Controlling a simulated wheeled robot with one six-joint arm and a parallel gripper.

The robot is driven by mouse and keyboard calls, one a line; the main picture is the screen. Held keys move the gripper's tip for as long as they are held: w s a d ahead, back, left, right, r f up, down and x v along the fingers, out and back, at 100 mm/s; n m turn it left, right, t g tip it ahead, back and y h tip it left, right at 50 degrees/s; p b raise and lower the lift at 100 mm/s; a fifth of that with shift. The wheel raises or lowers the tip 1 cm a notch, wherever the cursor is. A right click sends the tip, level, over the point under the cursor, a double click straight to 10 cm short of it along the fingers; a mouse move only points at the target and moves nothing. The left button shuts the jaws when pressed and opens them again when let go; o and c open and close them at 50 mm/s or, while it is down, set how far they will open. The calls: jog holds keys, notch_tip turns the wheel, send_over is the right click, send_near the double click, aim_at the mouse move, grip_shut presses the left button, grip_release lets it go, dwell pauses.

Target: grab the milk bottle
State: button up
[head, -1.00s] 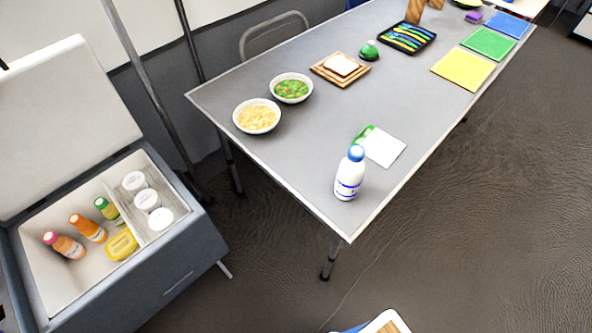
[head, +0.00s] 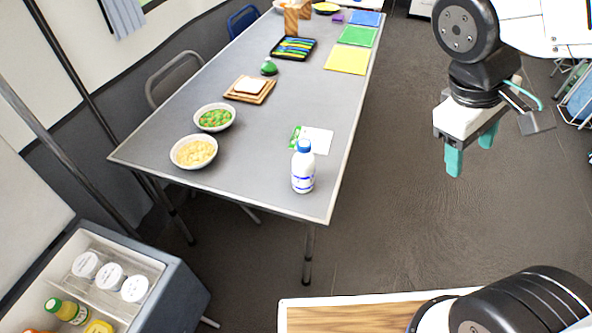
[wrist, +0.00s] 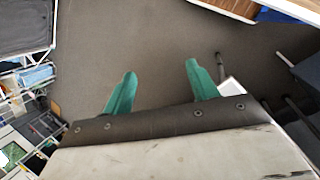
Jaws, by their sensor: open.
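The milk bottle (head: 303,172) is white with a blue cap and blue markings. It stands upright on the grey table (head: 262,120), near the table's front right corner in the head view. My gripper (head: 470,148) hangs to the right of the table, apart from the bottle, with floor beneath it. Its teal fingers are spread and empty. In the wrist view the open fingers (wrist: 158,85) point over bare floor, and the bottle does not show there.
A white and green packet (head: 317,140) lies behind the bottle. Two bowls (head: 194,152) of food stand left of it. An open cooler (head: 180,290) with bottles and tubs stands at lower left. The floor (head: 400,225) between table and arm is clear.

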jog(key=w+a+f+n+t+h, duration=0.1)
jog(key=w+a+f+n+h, duration=0.2)
jog(key=w+n, duration=0.25)
jog(key=n+t, duration=1)
jog(key=n, duration=0.8)
send_near(308, 143)
jog(key=x, duration=0.4)
jog(key=shift+s+f, duration=0.1)
jog(key=shift+f, duration=0.25)
jog(key=shift+a+f+t, duration=0.15)
jog(key=shift+f+t, duration=0.05)
jog(key=shift+t, duration=0.1)
jog(key=x, duration=0.7)
jog(key=shift+w+f, duration=0.25)
jog(key=shift+w, duration=0.15)
grip_shut()
